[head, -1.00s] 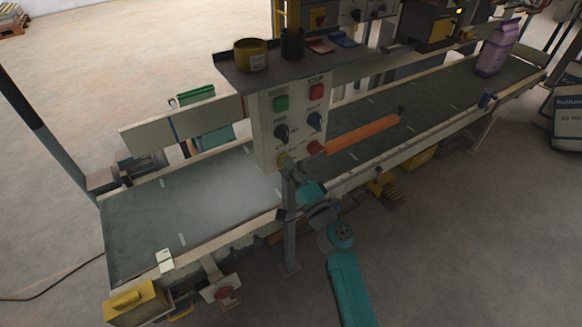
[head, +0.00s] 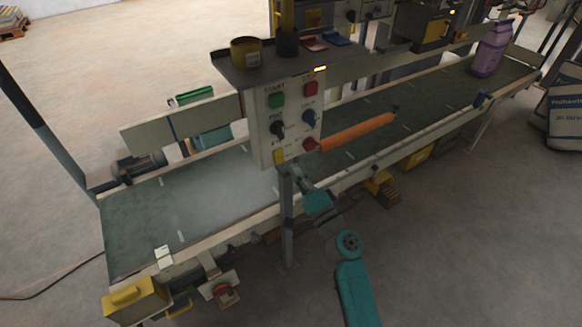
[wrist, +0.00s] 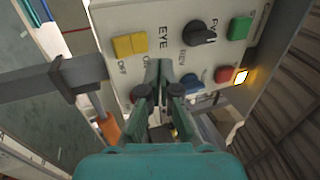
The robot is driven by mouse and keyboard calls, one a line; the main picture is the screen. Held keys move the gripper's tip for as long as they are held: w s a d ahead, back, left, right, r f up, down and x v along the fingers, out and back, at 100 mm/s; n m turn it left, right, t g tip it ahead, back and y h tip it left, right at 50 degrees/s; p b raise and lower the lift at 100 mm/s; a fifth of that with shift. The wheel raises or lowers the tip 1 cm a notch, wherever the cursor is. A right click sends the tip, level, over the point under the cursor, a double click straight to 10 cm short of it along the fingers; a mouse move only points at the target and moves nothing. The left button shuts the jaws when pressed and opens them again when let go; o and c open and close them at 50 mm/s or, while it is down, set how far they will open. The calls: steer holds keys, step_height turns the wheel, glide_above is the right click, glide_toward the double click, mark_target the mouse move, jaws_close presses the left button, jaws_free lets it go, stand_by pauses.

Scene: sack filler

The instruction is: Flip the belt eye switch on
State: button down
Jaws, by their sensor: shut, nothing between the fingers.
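The belt eye switch is a yellow rocker (head: 280,156) at the lower left of the cream control panel (head: 264,135). In the wrist view the yellow rocker (wrist: 130,45) is beside the word EYE, with OFF marked near one end. My gripper (wrist: 160,65) is shut and empty, its fingertips in front of the panel beside the rocker, apart from it in the picture. In the head view my gripper (head: 296,172) is just below and right of the switch. An amber lamp (head: 320,69) glows at the panel's top; it also shows in the wrist view (wrist: 241,77).
The panel also carries a green button (head: 277,100), a red button (head: 310,88), a black knob (head: 278,128), a blue knob (head: 309,116) and a red knob (head: 310,144). An orange bar (head: 357,132) extends to the right. The conveyor belt (head: 140,220) runs behind the panel.

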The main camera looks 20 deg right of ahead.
steer(key=s+d, duration=0.1)
steer(key=s, duration=0.6)
steer(key=shift+s+d, duration=0.3)
steer(key=shift+s, duration=0.05)
steer(key=s+a+f+n+g+h, duration=0.1)
steer(key=s+f+n+g+h, duration=0.15)
steer(key=s+f, duration=0.65)
steer(key=s+a+f+n+g+h, duration=0.1)
steer(key=s+f+n+g+h, duration=0.2)
steer(key=s, duration=0.9)
steer(key=s+r+n, duration=0.3)
steer(key=s+n, duration=0.2)
steer(key=s, duration=0.5)
steer(key=s+a+r+n+y, duration=0.1)
steer(key=s+r+n, duration=0.2)
steer(key=s, duration=0.6)
steer(key=shift+s+a+r+n+g, duration=0.25)
steer(key=shift+s+a+n+g, duration=0.15)
steer(key=shift+n, duration=0.65)
